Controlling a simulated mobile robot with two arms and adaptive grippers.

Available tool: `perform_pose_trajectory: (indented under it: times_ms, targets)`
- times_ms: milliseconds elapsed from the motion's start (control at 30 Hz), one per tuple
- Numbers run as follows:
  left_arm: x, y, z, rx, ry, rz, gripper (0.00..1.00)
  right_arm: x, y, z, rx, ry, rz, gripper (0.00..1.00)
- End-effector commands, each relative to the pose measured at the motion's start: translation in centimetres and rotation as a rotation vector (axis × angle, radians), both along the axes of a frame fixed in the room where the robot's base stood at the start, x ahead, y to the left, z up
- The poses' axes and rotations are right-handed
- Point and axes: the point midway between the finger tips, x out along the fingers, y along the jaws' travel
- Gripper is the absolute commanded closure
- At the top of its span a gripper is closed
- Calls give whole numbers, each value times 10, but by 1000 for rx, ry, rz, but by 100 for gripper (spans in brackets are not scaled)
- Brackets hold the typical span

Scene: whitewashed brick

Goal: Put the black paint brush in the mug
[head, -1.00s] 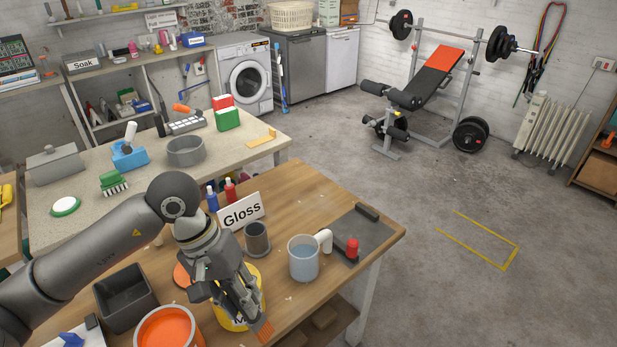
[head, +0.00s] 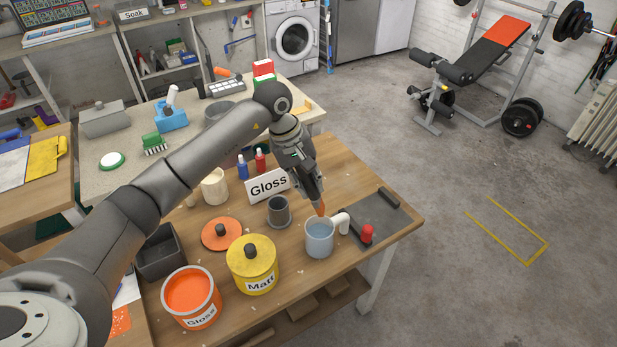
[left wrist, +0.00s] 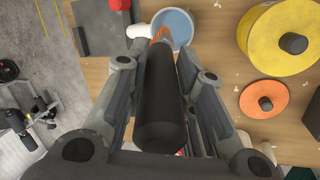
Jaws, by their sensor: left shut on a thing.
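My left gripper (head: 314,194) is shut on the black paint brush, which points down with its orange bristles (head: 321,210) lowest. In the left wrist view the brush's dark handle (left wrist: 162,105) lies between the fingers. The pale blue mug (head: 319,241), with a white handle (head: 342,222) on its right, stands upright on the wooden table. The bristles appear just above the mug's back rim. In the left wrist view they overlap the edge of the mug (left wrist: 181,27). I cannot tell whether they touch it. My right gripper is not in view.
A grey cup (head: 279,213) and the Gloss sign (head: 268,186) stand left of the mug. A yellow Matt tin (head: 253,275) and an orange Gloss tin (head: 190,293) are nearer. A red-topped object (head: 367,234) stands on a dark mat (head: 388,224) at right.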

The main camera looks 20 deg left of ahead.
Motion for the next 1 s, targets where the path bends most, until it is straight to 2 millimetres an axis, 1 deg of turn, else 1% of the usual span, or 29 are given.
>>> perform_pose_trajectory:
  times_ms: [100, 200, 500, 600, 1000]
  targets:
    - [-2, 3, -9, -1, 1, 0, 100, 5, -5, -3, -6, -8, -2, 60]
    - [-3, 6, -17, -1, 0, 0, 100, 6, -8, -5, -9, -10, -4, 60]
    - [-7, 16, -42, -1, 1, 1, 100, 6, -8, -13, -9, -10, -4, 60]
    - [-6, 13, -53, 0, -2, -2, 100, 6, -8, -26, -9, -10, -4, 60]
    - [-2, 4, -85, -2, -1, -1, 100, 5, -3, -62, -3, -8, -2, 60]
